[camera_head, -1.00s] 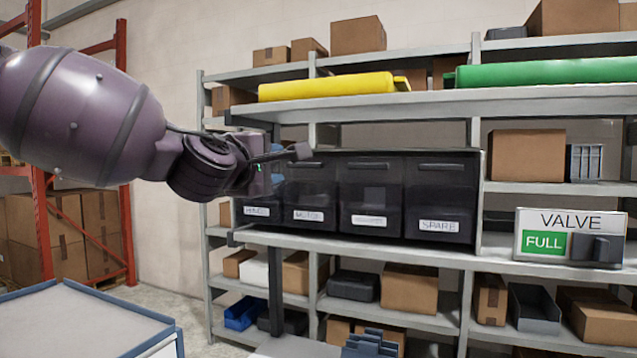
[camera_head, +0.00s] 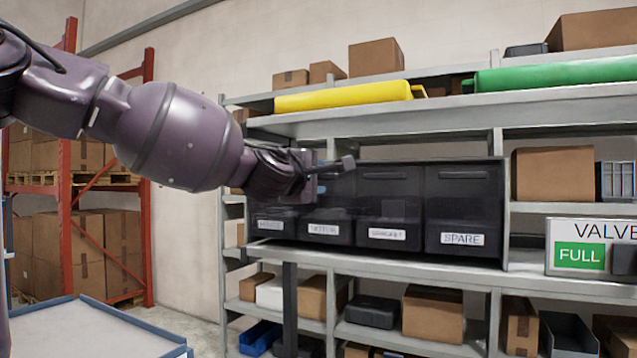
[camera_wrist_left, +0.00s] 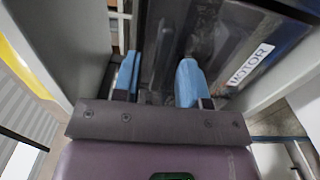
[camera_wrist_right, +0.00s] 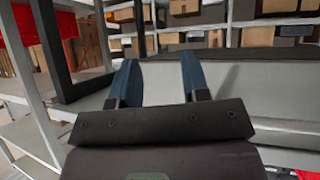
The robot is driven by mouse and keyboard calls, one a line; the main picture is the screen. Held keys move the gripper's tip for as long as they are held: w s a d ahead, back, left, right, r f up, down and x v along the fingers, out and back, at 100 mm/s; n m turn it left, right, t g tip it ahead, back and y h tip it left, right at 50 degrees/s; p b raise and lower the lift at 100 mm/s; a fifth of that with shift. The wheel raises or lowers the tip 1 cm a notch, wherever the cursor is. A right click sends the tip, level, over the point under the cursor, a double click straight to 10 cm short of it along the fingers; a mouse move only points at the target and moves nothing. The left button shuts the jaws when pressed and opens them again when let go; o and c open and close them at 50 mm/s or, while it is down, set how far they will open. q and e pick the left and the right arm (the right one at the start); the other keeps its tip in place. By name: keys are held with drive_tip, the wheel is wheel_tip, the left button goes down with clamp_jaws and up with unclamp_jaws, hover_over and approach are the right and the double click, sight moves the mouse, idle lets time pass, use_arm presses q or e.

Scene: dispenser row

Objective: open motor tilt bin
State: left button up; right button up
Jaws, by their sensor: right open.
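The dark motor tilt bin (camera_head: 326,214), with a white label, is second from the left in a row of bins on the shelf. Its front looks upright, but my left gripper (camera_head: 326,172) covers its upper part in the head view. In the left wrist view, the MOTOR label (camera_wrist_left: 250,65) is right of the blue fingers of my left gripper (camera_wrist_left: 159,80). These fingers are apart, with the dark bin front close beyond them; I cannot tell whether they touch it. My right gripper (camera_wrist_right: 160,80) is open and empty, facing a grey shelf edge or panel.
A bracket bin (camera_head: 388,208) and a spare bin (camera_head: 463,210) stand right of the motor bin. A shelf board with a yellow roll (camera_head: 345,96) runs above. A VALVE FULL sign (camera_head: 580,254) is at the right. A blue-edged table (camera_head: 95,330) is at lower left.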

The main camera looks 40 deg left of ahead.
use_arm(q)
drive_tip(key=shift+w+a, duration=0.15)
drive_tip(key=shift+w, duration=0.3)
use_arm(e)
drive_tip(key=shift+w+a+r, duration=0.1)
drive_tip(key=shift+w, duration=0.15)
drive_tip(key=shift+s, duration=0.15)
use_arm(q)
clamp_jaws()
drive_tip(key=shift+s, duration=0.1)
